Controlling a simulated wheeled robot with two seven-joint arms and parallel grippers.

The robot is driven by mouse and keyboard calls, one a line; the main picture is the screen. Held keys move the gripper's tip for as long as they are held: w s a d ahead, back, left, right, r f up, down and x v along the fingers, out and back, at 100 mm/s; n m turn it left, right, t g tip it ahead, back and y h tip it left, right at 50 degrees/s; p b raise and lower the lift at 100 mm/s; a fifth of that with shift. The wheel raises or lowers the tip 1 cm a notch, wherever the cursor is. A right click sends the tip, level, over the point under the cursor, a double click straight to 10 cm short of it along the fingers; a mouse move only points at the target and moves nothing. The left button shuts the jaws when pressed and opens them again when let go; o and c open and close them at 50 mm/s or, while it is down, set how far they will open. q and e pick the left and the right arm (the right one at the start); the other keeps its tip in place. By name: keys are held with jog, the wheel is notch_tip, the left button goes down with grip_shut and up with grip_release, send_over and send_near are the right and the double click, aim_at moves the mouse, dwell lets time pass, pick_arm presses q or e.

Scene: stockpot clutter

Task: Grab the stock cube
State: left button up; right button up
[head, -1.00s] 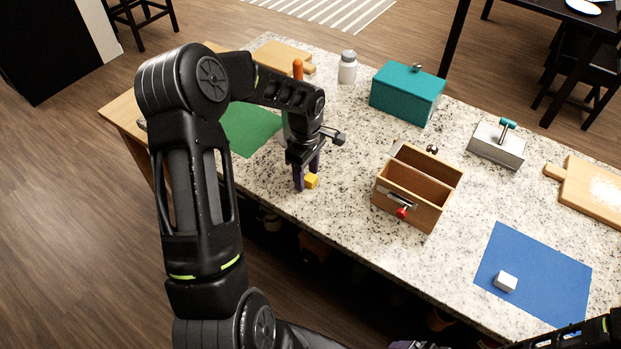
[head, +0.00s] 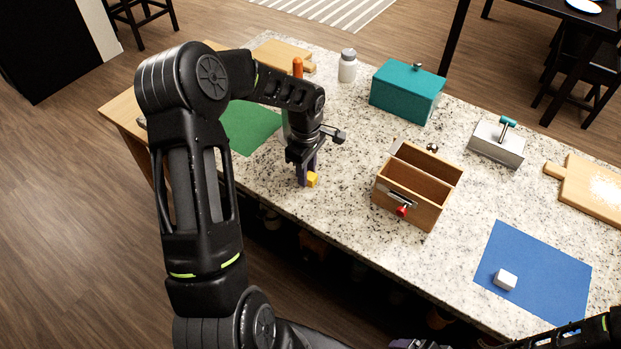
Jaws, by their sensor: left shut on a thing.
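A small yellow cube (head: 313,180), which looks like the stock cube, is at the near left part of the granite counter. My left gripper (head: 307,178) reaches down from above and is shut on it. The fingers partly cover the cube, and I cannot tell whether it touches the counter. A white cube (head: 505,280) lies on the blue mat (head: 540,262) at the right. My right gripper (head: 412,345) shows only as a sliver at the bottom edge, and its jaws are not clear.
An open wooden box (head: 408,210) with a red knob stands right of my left gripper. A green mat (head: 245,128) and an orange-topped item (head: 297,68) are near my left arm.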

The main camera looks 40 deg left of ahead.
pick_arm(q)
grip_shut()
notch_tip(320, 180, up, 10)
jog(key=b, duration=0.1)
dwell(0.5)
dwell(0.5)
